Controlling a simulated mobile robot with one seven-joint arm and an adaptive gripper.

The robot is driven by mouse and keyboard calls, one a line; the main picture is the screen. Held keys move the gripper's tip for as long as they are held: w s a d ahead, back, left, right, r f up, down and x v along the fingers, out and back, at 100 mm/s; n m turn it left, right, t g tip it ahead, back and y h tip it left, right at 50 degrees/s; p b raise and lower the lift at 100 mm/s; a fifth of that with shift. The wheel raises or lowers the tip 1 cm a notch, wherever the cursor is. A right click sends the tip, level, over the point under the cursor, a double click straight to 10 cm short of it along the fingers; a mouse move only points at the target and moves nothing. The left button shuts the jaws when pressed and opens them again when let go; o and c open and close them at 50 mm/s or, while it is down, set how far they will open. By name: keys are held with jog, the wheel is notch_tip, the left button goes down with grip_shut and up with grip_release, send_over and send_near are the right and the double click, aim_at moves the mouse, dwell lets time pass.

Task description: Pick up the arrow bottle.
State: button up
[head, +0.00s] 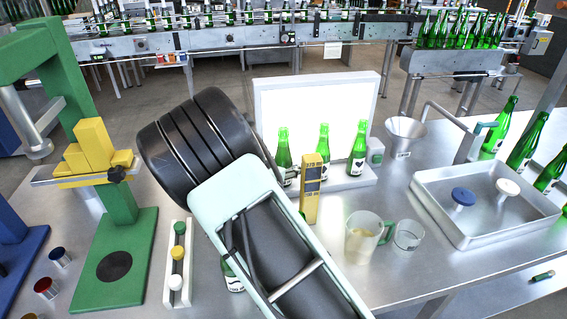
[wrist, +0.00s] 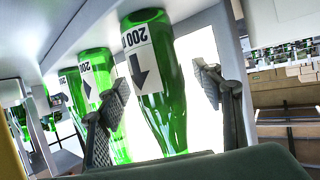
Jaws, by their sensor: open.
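The arrow bottle (wrist: 173,75) is green glass, with a white label showing "200" and a black down-pointing arrow. It appears neck-down in the wrist view, which looks inverted. My gripper (wrist: 161,84) is open, with one dark finger on each side of this bottle in the picture; I see no clear contact, and depth is hard to judge. In the head view it seems to be the leftmost bottle (head: 284,150) before the light panel, its lower part partly hidden.
Two more green bottles (head: 323,140) (head: 357,148) stand before the light panel (head: 315,95). A yellow block (head: 311,188) stands close in front. A glass jug (head: 362,238), a metal tray (head: 440,215) and a capsule rack (head: 177,290) are nearby. Another bottle (head: 232,278) is partly behind my arm.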

jog(key=shift+w+d, duration=0.1)
jog(key=shift+w, duration=0.05)
grip_shut()
dwell(0.4)
jog(key=shift+r, duration=0.15)
